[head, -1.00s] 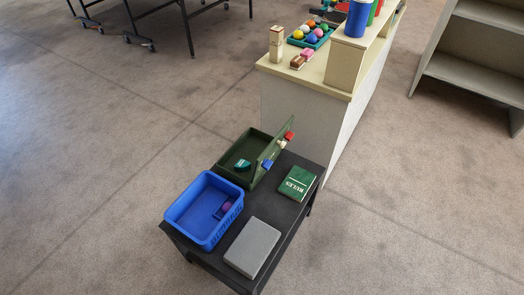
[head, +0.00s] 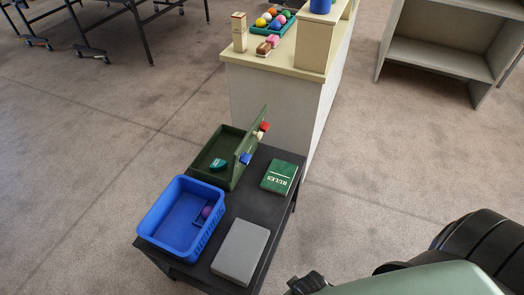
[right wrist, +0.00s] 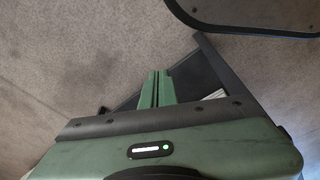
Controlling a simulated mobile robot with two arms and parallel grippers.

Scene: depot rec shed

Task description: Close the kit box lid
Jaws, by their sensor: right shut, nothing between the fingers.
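The kit box (head: 207,172) is a dark green open box on a small black table in the head view. Its lid (head: 245,142) stands up, roughly vertical, along the box's right side. Red, cream and blue pieces show at the lid's outer side. A small teal item (head: 218,164) lies inside the box. My right arm comes in at the lower right of the head view, apart from the box. In the right wrist view my right gripper (right wrist: 157,76) has its green fingers together, with nothing between them. My left gripper is out of view.
The black table (head: 228,206) also carries a blue basket (head: 158,207) with a purple item, a grey box (head: 241,251) and a green RULES book (head: 279,177). A cream counter (head: 272,70) stands behind. Open floor lies to the right.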

